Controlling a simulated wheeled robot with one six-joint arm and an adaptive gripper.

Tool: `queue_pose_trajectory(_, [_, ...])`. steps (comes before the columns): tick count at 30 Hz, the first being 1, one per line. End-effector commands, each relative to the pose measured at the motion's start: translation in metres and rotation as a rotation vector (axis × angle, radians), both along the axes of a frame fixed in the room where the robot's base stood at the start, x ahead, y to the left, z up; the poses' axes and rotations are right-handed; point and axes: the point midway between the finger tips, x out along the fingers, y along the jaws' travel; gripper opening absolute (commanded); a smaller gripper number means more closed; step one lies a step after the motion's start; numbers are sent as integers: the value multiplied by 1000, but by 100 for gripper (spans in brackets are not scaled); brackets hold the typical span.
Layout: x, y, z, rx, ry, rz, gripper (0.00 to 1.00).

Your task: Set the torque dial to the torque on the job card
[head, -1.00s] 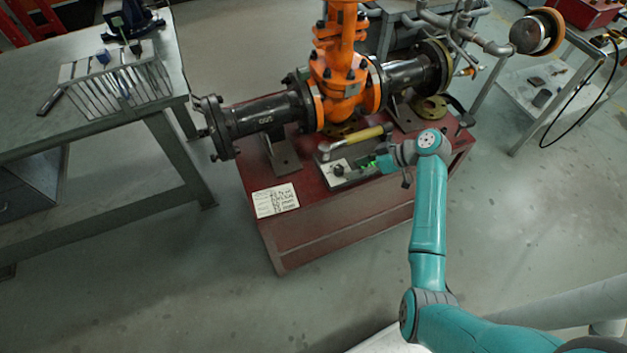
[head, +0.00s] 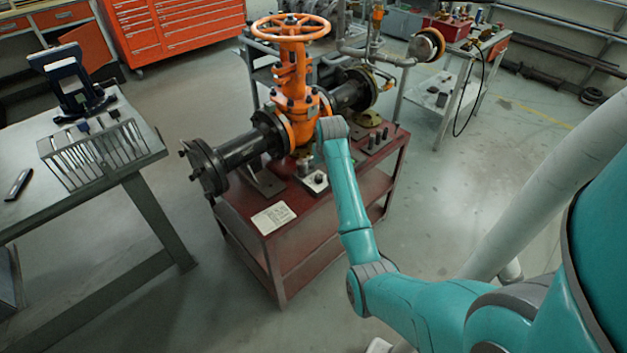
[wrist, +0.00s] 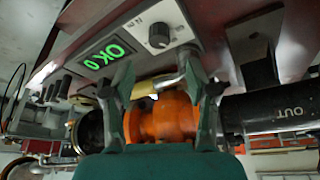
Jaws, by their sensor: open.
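The torque dial is a dark round knob (wrist: 159,35) on a pale panel, seen in the wrist view. The knob appears just beyond and between the fingertips, without clear contact. In the head view the panel box (head: 315,183) is partly visible on the red cart, and my arm hides the display and my gripper. The job card (head: 273,218) lies at the cart's front left corner; its writing is too small to read.
The orange gate valve (head: 293,95) with black flanged pipes (head: 240,150) stands on the cart (head: 245,230) behind the panel. In the wrist view the orange body and a black pipe (wrist: 265,112) marked "OUT" lie beyond the fingers. A workbench (head: 100,185) stands at left.

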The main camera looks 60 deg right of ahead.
Motion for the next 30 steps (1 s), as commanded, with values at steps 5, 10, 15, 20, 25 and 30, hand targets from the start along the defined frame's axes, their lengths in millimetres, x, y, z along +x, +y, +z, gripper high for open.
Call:
queue_pose_trajectory(5, [9, -7, -31, 3, 3, 2, 57])
queue_pose_trajectory(10, [17, -15, -57, 3, 2, 4, 57])
queue_pose_trajectory(15, [22, -20, -73, 2, 1, 4, 57])
queue_pose_trajectory(20, [24, -22, -80, 1, 0, 4, 57])
queue_pose_trajectory(25, [25, -22, -82, 1, -1, 4, 57])
queue_pose_trajectory(30, [25, -22, -81, 2, 0, 4, 40])
